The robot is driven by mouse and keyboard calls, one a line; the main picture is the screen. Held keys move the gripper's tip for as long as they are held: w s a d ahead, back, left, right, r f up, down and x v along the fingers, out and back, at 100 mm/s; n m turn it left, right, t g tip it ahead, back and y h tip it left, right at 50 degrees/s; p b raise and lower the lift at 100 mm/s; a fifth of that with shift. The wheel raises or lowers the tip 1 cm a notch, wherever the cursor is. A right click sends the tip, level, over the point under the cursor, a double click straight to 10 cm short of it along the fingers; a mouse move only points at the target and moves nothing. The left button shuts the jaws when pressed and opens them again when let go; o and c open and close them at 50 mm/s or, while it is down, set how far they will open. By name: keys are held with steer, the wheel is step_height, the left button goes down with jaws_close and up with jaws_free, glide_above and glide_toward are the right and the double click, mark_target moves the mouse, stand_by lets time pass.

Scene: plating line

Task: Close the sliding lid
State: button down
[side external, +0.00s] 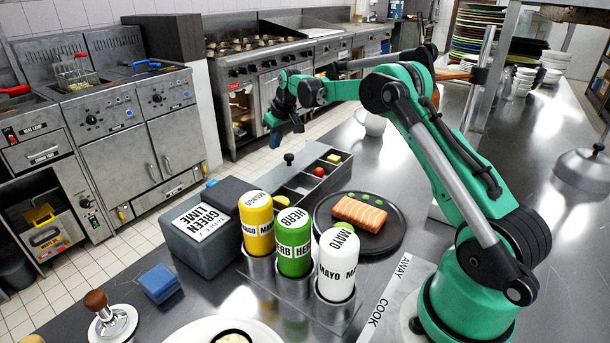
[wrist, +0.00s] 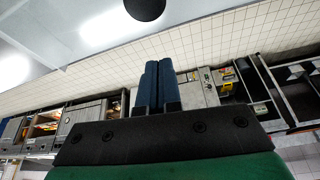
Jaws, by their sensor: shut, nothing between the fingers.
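A long steel container (side external: 324,152) with compartments stands on the counter behind the sauce bottles. Its grey sliding lid (side external: 262,163) has a black knob (side external: 289,158) and covers part of it. Open compartments at the right show a red item (side external: 319,170) and a yellow cube (side external: 334,158). My gripper (side external: 277,140) hangs above and beyond the knob, apparently apart from it. In the wrist view my gripper's blue fingers (wrist: 158,66) are pressed together and empty. A round black knob (wrist: 145,8) shows past the fingertips, cut by the top edge.
Mango, herb and mayo bottles (side external: 294,243) stand in a holder in front. A dark plate (side external: 385,241) with a salmon piece (side external: 360,213) lies right of the container. A grey box (side external: 205,240) labelled green lime is at left. A white cup (side external: 373,123) stands behind.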

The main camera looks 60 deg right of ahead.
mark_target(295, 165)
steer(key=shift+s+a+f, duration=0.1)
steer(key=shift+s+f, duration=0.05)
steer(key=shift+s, duration=0.55)
steer(key=shift+s+a+f, duration=0.1)
steer(key=shift+s, duration=0.55)
steer(key=shift+s, duration=0.1)
steer(key=s, duration=0.7)
steer(key=shift+w, duration=0.1)
steer(key=shift+w+d, duration=0.1)
steer(key=shift+w, duration=0.25)
steer(key=w, duration=0.3)
steer(key=shift+w+d+r, duration=0.2)
steer(key=shift+w+r, duration=0.05)
steer(key=shift+r, duration=0.15)
steer(key=v, duration=1)
steer(key=shift+s+f, duration=0.1)
